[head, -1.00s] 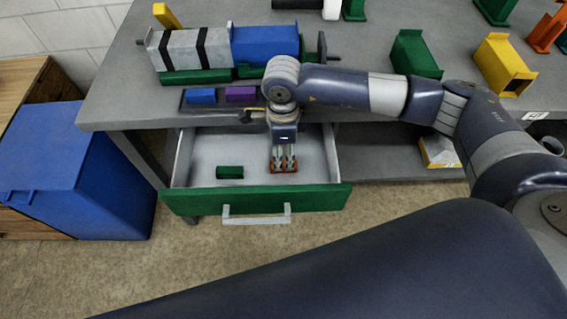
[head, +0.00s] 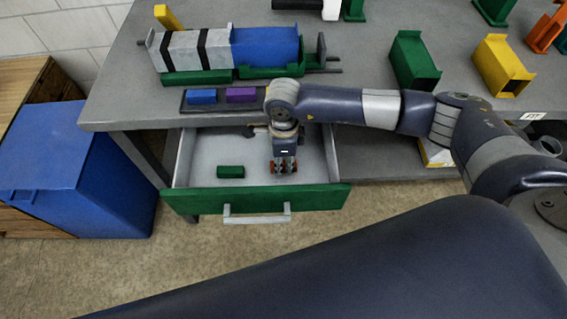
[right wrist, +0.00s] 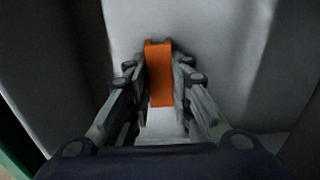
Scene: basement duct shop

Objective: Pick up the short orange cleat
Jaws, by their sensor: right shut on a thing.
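The short orange cleat (right wrist: 159,75) stands out between the two fingers of my right gripper (right wrist: 158,88) in the right wrist view, with a finger against each side. In the head view my right gripper (head: 284,166) reaches down into the open drawer, and only bits of orange show around its fingertips. It is shut on the cleat. Whether the cleat still touches the drawer floor I cannot tell. My left gripper is not in view.
The open drawer (head: 257,199) has a green front and also holds a short green block (head: 231,172). A tray on the bench above holds a blue block (head: 202,96) and a purple block (head: 241,95). A blue bin (head: 70,165) stands left of the bench.

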